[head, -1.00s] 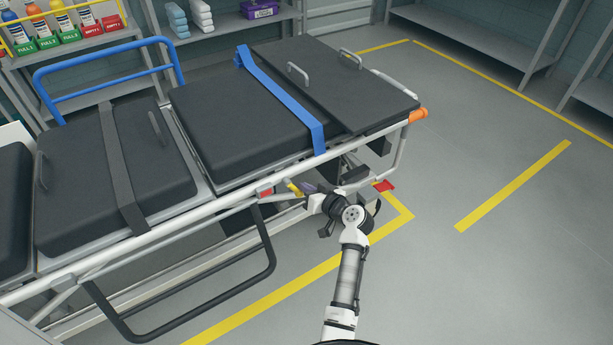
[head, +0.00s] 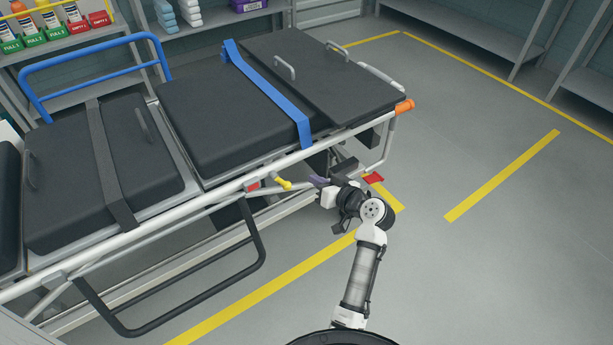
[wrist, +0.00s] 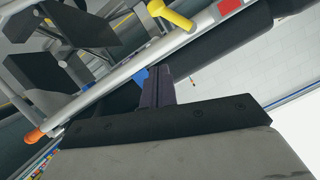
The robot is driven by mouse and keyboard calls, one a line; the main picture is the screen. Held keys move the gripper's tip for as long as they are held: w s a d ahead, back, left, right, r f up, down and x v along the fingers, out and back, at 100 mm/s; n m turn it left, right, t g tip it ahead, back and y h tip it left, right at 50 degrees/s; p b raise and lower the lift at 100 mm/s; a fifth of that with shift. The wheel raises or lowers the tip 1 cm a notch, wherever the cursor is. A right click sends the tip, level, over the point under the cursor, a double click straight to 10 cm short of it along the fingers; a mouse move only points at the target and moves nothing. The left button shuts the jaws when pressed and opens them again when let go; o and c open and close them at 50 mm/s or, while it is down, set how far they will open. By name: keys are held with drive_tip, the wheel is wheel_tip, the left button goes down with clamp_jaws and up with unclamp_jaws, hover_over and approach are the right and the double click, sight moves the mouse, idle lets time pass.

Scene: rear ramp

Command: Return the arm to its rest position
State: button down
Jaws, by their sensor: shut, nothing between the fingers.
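My arm reaches up from the bottom of the head view, bent at the elbow, beside the near side of a stretcher (head: 230,168). My gripper (head: 318,182) is at the arm's far end, close to the stretcher's side rail and partly hidden by my own wrist. In the wrist view the dark fingers of my gripper (wrist: 160,88) are together with nothing between them. A yellow-knobbed lever (head: 284,184) is just left of the gripper, and it also shows in the wrist view (wrist: 172,16). I cannot tell whether the fingers touch the rail.
A red pedal (head: 373,178) is just beyond my wrist. A black side rail (head: 262,250) hangs low on the stretcher's near side. Shelves with bottles (head: 60,25) stand at the back left. The floor to the right (head: 520,260) is clear, with yellow lines.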

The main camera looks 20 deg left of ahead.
drive_tip(key=shift+v, duration=0.85)
drive_tip(key=shift+w, duration=0.1)
